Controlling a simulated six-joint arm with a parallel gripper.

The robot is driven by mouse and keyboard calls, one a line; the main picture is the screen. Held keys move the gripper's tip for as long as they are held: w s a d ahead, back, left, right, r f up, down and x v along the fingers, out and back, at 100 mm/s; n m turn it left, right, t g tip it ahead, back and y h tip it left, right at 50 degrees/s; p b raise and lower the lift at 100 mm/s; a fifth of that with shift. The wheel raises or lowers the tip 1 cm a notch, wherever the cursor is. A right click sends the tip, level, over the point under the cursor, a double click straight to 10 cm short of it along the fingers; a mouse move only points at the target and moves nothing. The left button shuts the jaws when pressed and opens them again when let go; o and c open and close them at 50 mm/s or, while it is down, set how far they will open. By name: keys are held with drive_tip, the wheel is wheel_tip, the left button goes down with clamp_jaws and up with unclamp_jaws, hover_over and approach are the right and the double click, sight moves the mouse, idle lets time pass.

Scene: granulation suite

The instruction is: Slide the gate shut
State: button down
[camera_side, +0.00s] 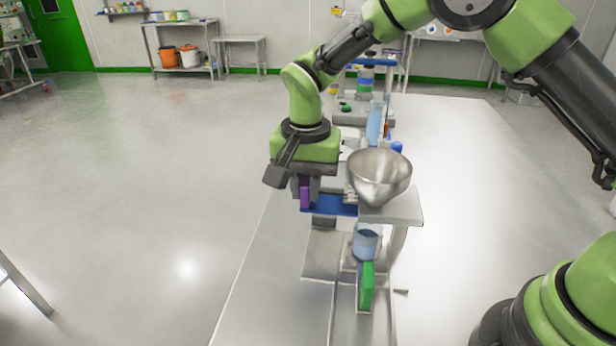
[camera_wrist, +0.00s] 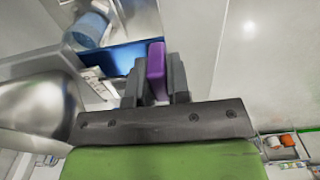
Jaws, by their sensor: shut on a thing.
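The gate is a flat blue plate (camera_side: 336,207) with an upright purple handle (camera_side: 305,199) at its left end. In the side view the plate sticks out to the left of the stand under a steel hopper bowl (camera_side: 379,168). Its right end is hidden there. My gripper (camera_side: 306,192) points down and is shut on the purple handle. In the wrist view the handle (camera_wrist: 156,58) sits between both dark fingers (camera_wrist: 157,72), and the blue plate (camera_wrist: 116,57) runs left from it. A beaker with blue contents (camera_side: 366,243) stands below the hopper.
The hopper's stand has a grey top (camera_side: 400,208) beside my gripper. A green block (camera_side: 367,287) stands in front of the beaker. Bottles and other equipment (camera_side: 374,120) line the bench behind. The bench (camera_side: 465,170) is clear on the right.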

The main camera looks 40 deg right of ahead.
sight(305, 183)
drive_tip(key=shift+s+a, duration=0.3)
drive_tip(key=c, duration=1.1)
unclamp_jaws()
drive_tip(key=shift+r, duration=0.15)
wheel_tip(305, 183, up, 10)
drive_tip(key=shift+f, duration=0.25)
drive_tip(key=shift+r, duration=0.1)
